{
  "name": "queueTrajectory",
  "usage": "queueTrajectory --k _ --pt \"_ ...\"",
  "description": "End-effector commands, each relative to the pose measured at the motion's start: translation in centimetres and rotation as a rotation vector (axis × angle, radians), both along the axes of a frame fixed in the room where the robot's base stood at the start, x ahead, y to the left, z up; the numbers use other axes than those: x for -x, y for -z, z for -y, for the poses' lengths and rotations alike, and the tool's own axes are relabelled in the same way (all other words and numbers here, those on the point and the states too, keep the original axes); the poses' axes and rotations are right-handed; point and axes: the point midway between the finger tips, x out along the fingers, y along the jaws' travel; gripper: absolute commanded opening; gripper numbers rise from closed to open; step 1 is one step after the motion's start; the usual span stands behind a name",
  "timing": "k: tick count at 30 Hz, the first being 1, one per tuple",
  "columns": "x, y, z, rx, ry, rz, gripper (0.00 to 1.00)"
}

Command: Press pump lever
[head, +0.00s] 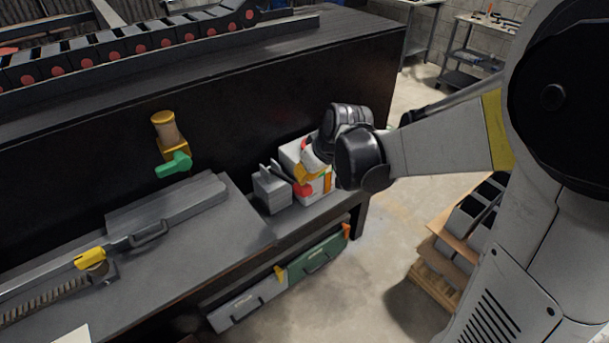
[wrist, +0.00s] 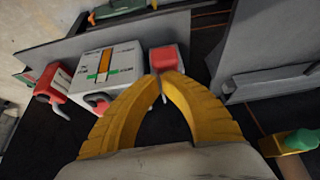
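A white box with orange and green markings (head: 319,187) stands on the right end of the lower bench, and it shows in the wrist view (wrist: 105,65). A red block-like end (wrist: 163,58), which looks like the pump lever's grip, is beside the box; it shows as a small red patch in the head view (head: 302,189). My gripper (wrist: 160,76) has its yellow fingertips together, right at the near edge of the red end. I cannot tell whether they touch it. The fingers and arm partly hide the pump; my gripper also shows in the head view (head: 303,177).
A grey box (head: 272,190) stands left of the pump. A green-handled valve (head: 174,162) projects from the dark bench wall. Another red handle (wrist: 50,80) is left of the white box in the wrist view.

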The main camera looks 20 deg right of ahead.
Motion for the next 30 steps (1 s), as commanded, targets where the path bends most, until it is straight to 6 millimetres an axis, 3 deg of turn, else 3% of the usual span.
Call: queueTrajectory --k 14,24,30 --pt "0.8 2.2 0.3 -0.033 0.002 0.098 0.0" --pt "2.0 6.5 0.7 -0.101 0.004 0.308 0.0" --pt "2.1 8.4 0.7 -0.102 0.001 0.313 0.0"
